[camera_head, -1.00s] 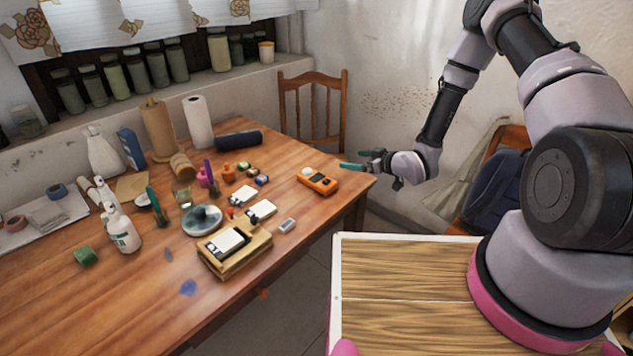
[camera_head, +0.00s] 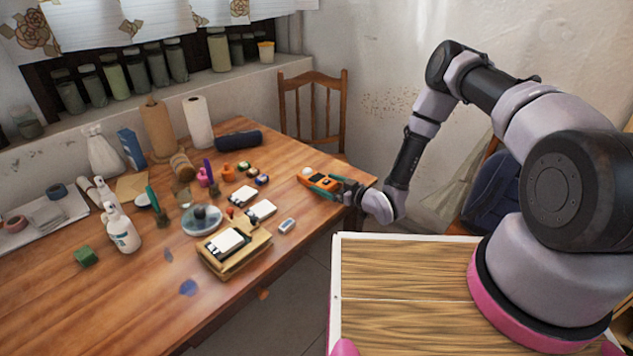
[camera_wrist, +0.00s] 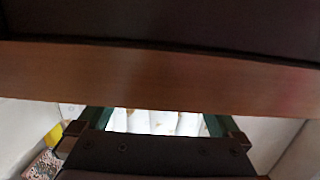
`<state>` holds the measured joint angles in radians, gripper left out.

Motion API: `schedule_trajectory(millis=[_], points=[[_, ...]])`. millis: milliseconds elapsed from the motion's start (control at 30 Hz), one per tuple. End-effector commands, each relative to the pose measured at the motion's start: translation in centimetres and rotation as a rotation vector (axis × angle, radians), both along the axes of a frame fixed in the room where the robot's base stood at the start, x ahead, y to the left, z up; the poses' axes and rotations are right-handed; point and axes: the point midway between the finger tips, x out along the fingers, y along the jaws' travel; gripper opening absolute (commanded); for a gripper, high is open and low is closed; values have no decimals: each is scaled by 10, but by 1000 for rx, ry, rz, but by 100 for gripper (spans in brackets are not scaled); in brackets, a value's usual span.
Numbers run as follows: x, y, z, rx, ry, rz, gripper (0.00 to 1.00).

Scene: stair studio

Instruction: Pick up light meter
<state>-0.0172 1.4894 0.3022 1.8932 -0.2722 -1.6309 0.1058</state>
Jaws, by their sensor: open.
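The light meter, an orange handheld device with a pale dome and dark face (camera_head: 319,181), lies near the right end of the wooden table (camera_head: 150,275) in the head view. My gripper (camera_head: 313,183) is open with its teal fingers reaching over the table at the meter, seemingly one along each long side. Whether the fingers touch it cannot be told. In the wrist view my gripper (camera_wrist: 158,122) shows its teal fingers apart, their tips hidden behind a brown band. The meter cannot be made out there.
A small grey eraser-like block (camera_head: 287,225), white cards (camera_head: 261,209) and a wooden box (camera_head: 235,258) lie left of the meter. A dark roll (camera_head: 239,141) lies behind. A wooden chair (camera_head: 313,78) stands beyond the table. Bottles and tools crowd the table's left.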

Motion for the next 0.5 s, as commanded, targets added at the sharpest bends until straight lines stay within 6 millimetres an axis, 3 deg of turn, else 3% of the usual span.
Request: schedule_trajectory(millis=[233,500], points=[[23,28,-7,-1,-3,2,100],[28,34,-8,-1,-1,0,100]])
